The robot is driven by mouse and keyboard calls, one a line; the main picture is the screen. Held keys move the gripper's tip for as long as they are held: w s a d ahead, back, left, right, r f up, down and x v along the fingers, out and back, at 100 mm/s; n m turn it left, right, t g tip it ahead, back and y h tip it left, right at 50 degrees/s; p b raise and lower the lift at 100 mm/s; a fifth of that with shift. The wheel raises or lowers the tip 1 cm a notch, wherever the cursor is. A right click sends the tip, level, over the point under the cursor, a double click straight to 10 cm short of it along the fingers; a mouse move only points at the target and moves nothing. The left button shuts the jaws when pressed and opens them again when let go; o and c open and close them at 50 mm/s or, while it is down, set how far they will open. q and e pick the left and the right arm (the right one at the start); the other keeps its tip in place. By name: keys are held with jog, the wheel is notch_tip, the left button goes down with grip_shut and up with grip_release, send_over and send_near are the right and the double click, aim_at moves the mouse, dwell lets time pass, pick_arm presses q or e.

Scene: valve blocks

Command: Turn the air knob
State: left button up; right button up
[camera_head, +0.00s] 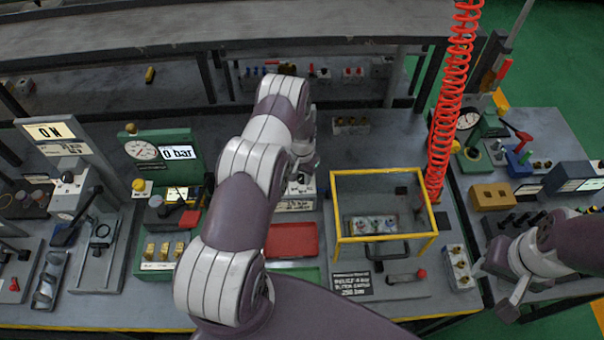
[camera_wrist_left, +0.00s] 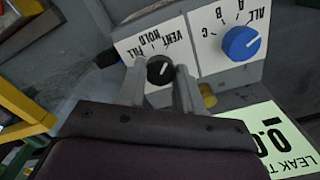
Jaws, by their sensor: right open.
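A black knob (camera_wrist_left: 160,69) with a white pointer mark sits on a white panel lettered FILL, HOLD and VENT, upside down in the left wrist view. No label there reads "air". The two fingers of my left gripper (camera_wrist_left: 161,82) stand close on either side of this knob and appear shut on it. A blue knob (camera_wrist_left: 241,43) marked ALL, A, B, C is on the panel to the right. In the head view my left arm hides most of this unit (camera_head: 298,196) and the left fingertips. My right gripper (camera_head: 505,288) is open and empty at the right.
A yellow-framed clear box (camera_head: 384,172) stands right of the unit, with a red coiled hose (camera_head: 452,95) beyond it. A red tray (camera_head: 291,240) lies in front. A green gauge panel (camera_head: 160,150) reads 0 bar. A leak-test display (camera_wrist_left: 270,133) is beside my left gripper.

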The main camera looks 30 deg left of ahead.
pick_arm(q)
jog(key=shift+f+n+b, duration=0.2)
jog(key=shift+n+b, duration=0.5)
jog(key=shift+b, duration=0.4)
jog(key=n+b, duration=0.3)
jog(key=shift+n+b, duration=0.3)
jog(key=shift+b, duration=0.1)
jog(key=n+b, duration=0.3)
jog(key=shift+w+n, duration=0.1)
jog(key=shift+n, duration=0.2)
jog(key=n+b, duration=0.3)
jog(key=n, duration=0.1)
jog(key=shift+r, duration=0.1)
jog(key=n+b, duration=0.2)
jog(key=n, duration=0.3)
jog(key=shift+r, duration=0.15)
jog(key=shift+n, duration=0.3)
jog(key=o, duration=1)
